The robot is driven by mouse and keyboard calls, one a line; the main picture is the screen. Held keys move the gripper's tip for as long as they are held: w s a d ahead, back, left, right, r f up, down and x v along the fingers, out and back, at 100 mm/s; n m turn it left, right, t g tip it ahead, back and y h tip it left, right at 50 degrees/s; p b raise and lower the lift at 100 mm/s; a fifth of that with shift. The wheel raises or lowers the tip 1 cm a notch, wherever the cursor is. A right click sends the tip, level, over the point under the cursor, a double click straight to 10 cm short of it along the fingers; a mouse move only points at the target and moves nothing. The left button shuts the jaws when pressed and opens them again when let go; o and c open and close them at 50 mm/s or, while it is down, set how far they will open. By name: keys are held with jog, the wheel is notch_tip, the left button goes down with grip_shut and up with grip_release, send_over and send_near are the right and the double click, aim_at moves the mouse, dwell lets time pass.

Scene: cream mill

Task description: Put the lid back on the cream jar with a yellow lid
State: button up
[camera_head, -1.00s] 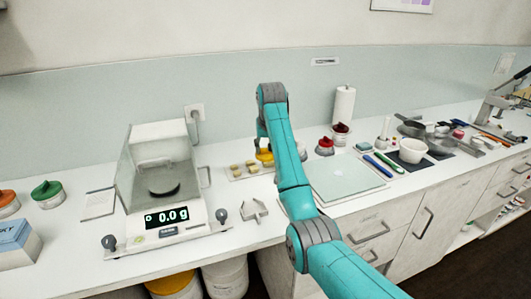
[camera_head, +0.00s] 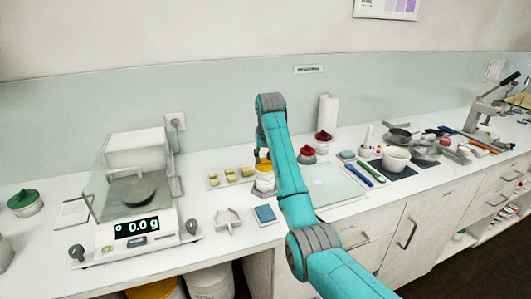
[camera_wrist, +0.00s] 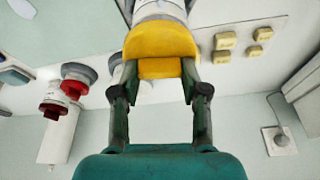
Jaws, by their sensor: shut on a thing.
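The yellow lid (camera_wrist: 161,42) is between the two fingers of my gripper (camera_wrist: 158,88) in the wrist view, and the gripper is shut on it. A white jar (camera_wrist: 160,9) shows directly behind the lid there. In the head view the yellow lid (camera_head: 263,165) is over the white cream jar (camera_head: 265,183), which stands upright on the counter. My gripper (camera_head: 263,156) is above it, partly hidden by my arm. Lid and jar look lined up and close together, but I cannot tell whether the lid is seated or level.
A tray with several small yellowish blocks (camera_head: 231,176) lies left of the jar. A scale (camera_head: 137,226) stands further left. A red-lidded jar (camera_head: 307,155) and a pale board (camera_head: 330,186) are to the right. A blue pad (camera_head: 265,214) lies in front.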

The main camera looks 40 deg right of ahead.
jog(key=shift+f, duration=0.55)
jog(key=shift+f, duration=0.65)
dwell(2.0)
jog(key=o, duration=1.6)
jog(key=shift+r, duration=0.1)
jog(key=shift+r, duration=2.2)
